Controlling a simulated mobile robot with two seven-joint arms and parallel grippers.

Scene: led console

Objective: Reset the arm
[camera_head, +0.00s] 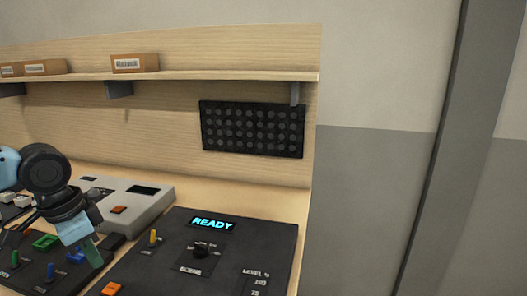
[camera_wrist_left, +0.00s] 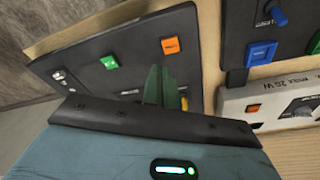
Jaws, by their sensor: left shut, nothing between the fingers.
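My left arm comes in from the left in the head view and ends in the left gripper (camera_head: 93,254). Its green fingers are together and empty, above the left dark panel (camera_head: 45,278) with coloured switches. In the left wrist view the shut fingers (camera_wrist_left: 164,87) point toward a dark panel (camera_wrist_left: 125,62) with an orange button (camera_wrist_left: 171,46) and a green button (camera_wrist_left: 109,62). A yellow switch partly shows behind the fingers. Whether the fingers touch anything cannot be told. My right gripper is in neither view.
A right dark panel (camera_head: 247,243) has a lit READY display (camera_head: 212,223), a black knob and an orange button (camera_head: 111,289). A grey box (camera_head: 152,204) stands behind. A shelf (camera_head: 220,76) with small cartons (camera_head: 134,63) runs above. A black perforated panel (camera_head: 252,129) is on the backboard.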

